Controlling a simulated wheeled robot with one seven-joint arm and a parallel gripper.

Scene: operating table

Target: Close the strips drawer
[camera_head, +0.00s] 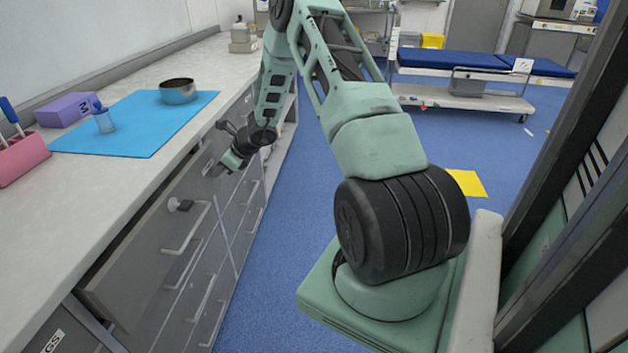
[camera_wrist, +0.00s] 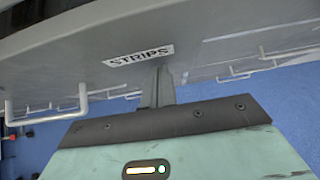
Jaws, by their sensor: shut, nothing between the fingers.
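The strips drawer (camera_wrist: 80,50) is grey and carries a white label (camera_wrist: 138,57) reading STRIPS in the wrist view. In the head view, its front (camera_head: 198,178) lies along the left counter, by my gripper (camera_head: 218,172). My gripper also shows in the wrist view (camera_wrist: 162,72), its fingers shut and empty. The fingertips are at the drawer front, just below and right of the label in that view. I cannot tell whether they touch it.
Bar handles (camera_head: 188,232) stick out from the neighbouring grey drawers. Blue floor (camera_head: 270,265) is free beside the drawers.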

